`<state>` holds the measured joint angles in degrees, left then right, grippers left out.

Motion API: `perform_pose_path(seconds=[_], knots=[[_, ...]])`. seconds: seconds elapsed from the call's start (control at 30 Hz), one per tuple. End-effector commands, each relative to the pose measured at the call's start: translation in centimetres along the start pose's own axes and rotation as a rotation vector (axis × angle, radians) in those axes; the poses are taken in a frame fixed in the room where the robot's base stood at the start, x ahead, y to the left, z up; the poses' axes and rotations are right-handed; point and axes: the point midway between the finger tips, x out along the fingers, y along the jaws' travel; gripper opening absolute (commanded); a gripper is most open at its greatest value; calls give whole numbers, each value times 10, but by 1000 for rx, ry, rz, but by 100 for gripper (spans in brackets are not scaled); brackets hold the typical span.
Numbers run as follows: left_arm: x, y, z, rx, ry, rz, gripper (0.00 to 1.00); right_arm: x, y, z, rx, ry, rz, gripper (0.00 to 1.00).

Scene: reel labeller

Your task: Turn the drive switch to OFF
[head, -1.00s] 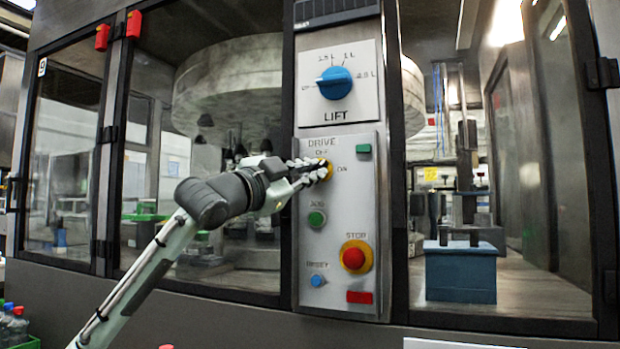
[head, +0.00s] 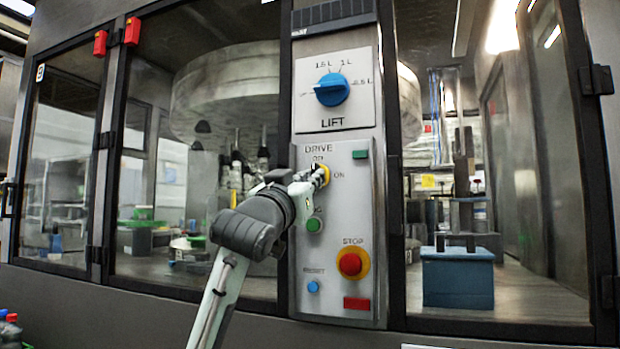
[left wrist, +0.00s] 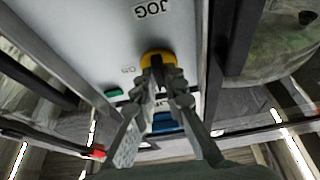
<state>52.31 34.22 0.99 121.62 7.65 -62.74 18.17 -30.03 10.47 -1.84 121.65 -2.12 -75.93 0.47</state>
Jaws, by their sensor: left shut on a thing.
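The drive switch (head: 326,171) is a yellow ring with a dark knob, under the DRIVE label on the grey control panel. My left gripper (head: 316,179) comes in from the lower left and is shut on the knob, partly covering it. In the left wrist view, where the panel shows upside down, the yellow ring (left wrist: 155,56) is at top centre. The fingers (left wrist: 160,82) there close on the dark knob from both sides. The knob seems to lie roughly upright on the panel, but the fingers hide much of it. My right gripper is not in view.
Above is the blue LIFT dial (head: 332,89). Below are the green JOG button (head: 315,225), the red STOP button (head: 350,264) on yellow, and the blue RESET button (head: 313,287). Glass doors with dark frames flank the panel. A blue box (head: 458,277) stands behind the right glass.

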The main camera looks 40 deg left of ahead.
Motion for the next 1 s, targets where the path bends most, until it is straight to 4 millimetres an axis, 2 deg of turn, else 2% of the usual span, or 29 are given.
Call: perform_pose_path(seconds=[0.67, 0.7, 0.83, 1.0], knots=[[0, 0, 0, -53, 1, -21, 0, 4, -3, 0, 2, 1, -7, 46], [0, 0, 0, -53, 1, -21, 16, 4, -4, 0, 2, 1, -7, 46], [0, 0, 0, -52, 1, -21, 32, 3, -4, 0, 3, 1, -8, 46], [0, 0, 0, -51, 1, -21, 32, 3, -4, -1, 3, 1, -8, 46]])
